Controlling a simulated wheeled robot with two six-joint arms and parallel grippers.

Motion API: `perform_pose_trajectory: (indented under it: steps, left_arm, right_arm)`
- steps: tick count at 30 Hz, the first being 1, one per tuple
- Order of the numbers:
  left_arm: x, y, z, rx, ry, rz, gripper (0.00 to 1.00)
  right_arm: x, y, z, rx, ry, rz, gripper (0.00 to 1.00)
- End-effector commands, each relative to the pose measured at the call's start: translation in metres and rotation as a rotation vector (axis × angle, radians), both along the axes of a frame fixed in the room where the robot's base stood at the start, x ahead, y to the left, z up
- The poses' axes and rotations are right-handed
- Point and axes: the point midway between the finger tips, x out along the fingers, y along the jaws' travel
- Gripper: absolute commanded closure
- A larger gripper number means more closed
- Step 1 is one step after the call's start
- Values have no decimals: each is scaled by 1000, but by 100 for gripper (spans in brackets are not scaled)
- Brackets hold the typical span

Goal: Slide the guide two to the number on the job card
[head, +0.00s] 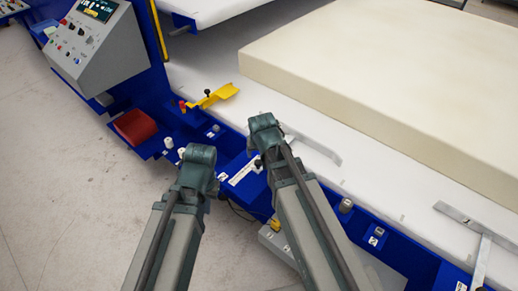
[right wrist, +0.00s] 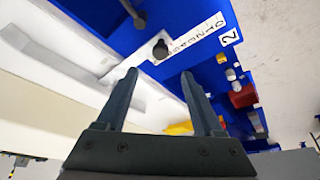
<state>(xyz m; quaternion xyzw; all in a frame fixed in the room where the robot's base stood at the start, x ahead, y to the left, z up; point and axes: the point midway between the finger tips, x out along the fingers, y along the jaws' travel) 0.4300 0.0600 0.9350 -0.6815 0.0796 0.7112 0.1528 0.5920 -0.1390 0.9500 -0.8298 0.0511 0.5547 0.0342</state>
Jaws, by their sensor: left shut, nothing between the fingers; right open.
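Guide two shows in the head view as a flat silver bar (head: 318,150) on the white bed, partly hidden behind my right gripper (head: 265,125). In the right wrist view a dark round knob (right wrist: 160,49) stands by a white number strip (right wrist: 195,38) with a "2" label (right wrist: 230,38) at its end. My right gripper (right wrist: 160,85) is open, and the knob is seen beyond its fingertips, with nothing held. My left gripper (head: 197,160) is shut and empty, left of the right one; its fingertips are hard to make out. I cannot pick out a readable job card.
A large cream foam block (head: 400,80) lies on the white bed. A grey control panel (head: 90,40), a red bin (head: 135,126) and a yellow guide (head: 213,96) are at the left. Another silver guide (head: 480,235) is at the right. Grey floor is open at the left.

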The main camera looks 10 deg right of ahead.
Motion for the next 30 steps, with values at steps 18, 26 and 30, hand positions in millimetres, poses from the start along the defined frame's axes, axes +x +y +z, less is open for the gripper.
perform_pose_trajectory:
  steps: [18,26,30]
  left_arm:
    - [0,0,35,0,0,0,100]
    - [0,0,35,0,0,0,100]
    - [0,0,35,0,0,0,100]
  right_arm:
    - [-15,2,35,0,0,1,31]
    - [-18,5,35,-3,10,10,31]
    - [-59,34,27,-40,130,129,31]
